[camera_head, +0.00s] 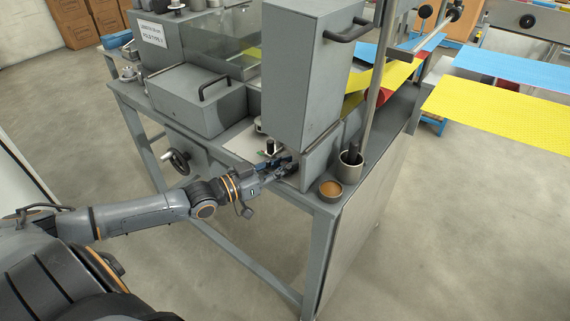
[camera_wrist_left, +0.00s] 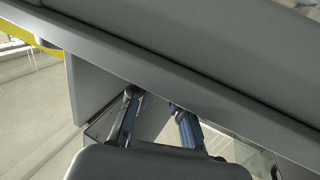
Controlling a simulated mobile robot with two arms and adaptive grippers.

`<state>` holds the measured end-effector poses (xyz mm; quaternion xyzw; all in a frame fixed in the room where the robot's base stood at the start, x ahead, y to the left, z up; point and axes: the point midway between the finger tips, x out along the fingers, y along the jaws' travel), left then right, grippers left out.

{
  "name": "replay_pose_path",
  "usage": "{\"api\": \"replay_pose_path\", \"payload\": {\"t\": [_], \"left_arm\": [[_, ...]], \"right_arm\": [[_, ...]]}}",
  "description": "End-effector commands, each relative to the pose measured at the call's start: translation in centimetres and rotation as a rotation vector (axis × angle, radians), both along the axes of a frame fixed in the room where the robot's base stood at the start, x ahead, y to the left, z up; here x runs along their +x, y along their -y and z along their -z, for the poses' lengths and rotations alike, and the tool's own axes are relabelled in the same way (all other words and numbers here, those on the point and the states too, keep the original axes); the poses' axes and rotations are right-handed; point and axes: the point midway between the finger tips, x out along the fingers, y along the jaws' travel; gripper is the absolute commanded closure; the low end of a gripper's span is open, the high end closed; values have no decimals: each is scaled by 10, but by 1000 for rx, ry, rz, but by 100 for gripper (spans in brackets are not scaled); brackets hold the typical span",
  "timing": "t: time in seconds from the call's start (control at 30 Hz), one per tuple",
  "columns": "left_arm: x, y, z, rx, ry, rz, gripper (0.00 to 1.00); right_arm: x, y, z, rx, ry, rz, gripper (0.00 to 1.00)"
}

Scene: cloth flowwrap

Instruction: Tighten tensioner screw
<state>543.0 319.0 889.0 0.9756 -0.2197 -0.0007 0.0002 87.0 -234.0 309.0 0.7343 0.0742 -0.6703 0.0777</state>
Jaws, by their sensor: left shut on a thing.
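My left gripper (camera_head: 284,166) reaches in from the left to the front edge of the machine, at the foot of the tall grey housing (camera_head: 305,75). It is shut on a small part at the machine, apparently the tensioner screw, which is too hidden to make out. In the left wrist view my left gripper's two fingers (camera_wrist_left: 157,118) point up under a large grey panel (camera_wrist_left: 215,90), which covers their tips. A short black knob (camera_head: 271,146) stands just behind the gripper. My right gripper is not in view.
A grey cup (camera_head: 350,168) with a dark rod and an orange-brown dish (camera_head: 330,188) stand right of the gripper. A handwheel (camera_head: 177,161) sits to the left below the table top. Yellow sheet (camera_head: 500,112) and blue sheet (camera_head: 515,68) extend at right.

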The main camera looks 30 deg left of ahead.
Motion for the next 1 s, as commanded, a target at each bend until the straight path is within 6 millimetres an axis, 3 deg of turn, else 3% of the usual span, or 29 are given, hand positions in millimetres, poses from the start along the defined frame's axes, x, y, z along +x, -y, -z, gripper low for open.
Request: {"api": "replay_pose_path", "payload": {"t": [0.73, 0.77, 0.83, 0.87, 1.0], "left_arm": [[-1, 0, 2, 2, -4, 0, 100], [-1, 0, 2, 2, -4, 0, 76], [-1, 0, 2, 1, -3, 0, 62], [-1, 0, 2, 1, -3, 0, 58], [0, 0, 1, 1, -2, 0, 58]], "right_arm": [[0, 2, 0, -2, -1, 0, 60], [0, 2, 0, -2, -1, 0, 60], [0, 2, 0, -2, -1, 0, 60], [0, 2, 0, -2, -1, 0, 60], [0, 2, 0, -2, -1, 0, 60]]}}
